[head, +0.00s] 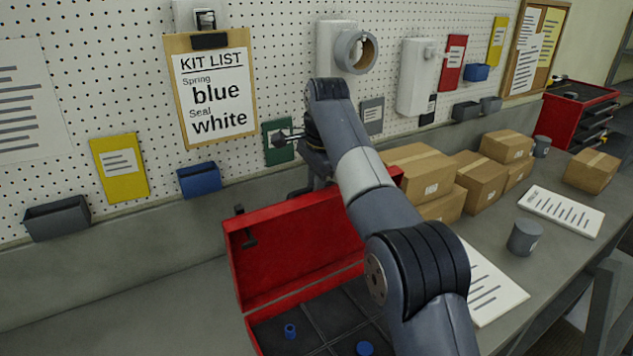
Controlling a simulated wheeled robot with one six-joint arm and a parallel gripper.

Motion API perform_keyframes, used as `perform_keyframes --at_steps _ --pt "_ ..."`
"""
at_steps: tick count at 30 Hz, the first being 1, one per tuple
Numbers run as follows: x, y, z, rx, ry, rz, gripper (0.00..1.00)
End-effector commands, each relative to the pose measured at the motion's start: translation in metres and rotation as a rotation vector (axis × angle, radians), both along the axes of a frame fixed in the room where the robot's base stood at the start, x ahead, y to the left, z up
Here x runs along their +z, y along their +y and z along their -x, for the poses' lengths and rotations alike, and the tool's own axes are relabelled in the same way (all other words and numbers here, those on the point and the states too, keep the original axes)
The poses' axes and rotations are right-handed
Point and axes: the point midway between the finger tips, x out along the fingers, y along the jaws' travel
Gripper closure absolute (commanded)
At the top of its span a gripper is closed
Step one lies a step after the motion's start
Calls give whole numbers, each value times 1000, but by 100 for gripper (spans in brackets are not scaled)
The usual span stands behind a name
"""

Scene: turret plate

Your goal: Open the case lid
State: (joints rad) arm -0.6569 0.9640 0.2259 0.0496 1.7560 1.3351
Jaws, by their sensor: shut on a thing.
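The red case (248,343) stands on the bench at the lower middle, with its front cut off by the picture's edge. Its lid (290,250) is raised and stands steeply tilted at the back, inner face toward me. My gripper (300,190) is at the lid's top edge, shut on the lid; its fingertips are largely hidden by the lid and my arm. My arm also covers the lid's right part. Inside the case are dark compartments with a small blue cylinder (290,331) and a blue round piece (364,348).
A pegboard wall with a kit list (213,92), bins and dispensers rises close behind the case. Cardboard boxes (480,180), a grey cup (525,237) and paper sheets (490,285) lie to the right. The bench left of the case is clear (150,310).

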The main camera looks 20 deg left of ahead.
Motion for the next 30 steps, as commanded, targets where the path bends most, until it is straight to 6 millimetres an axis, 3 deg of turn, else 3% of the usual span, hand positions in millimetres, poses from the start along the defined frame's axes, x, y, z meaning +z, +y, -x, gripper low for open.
perform_keyframes --at_steps 1,4,5,12,30 --pt "-9 0 1 3 17 12 100" --pt "-9 0 1 3 16 13 100" --pt "-9 0 1 2 16 13 84" --pt "-6 0 0 1 10 8 64" --pt "-2 -2 1 -1 5 4 64"
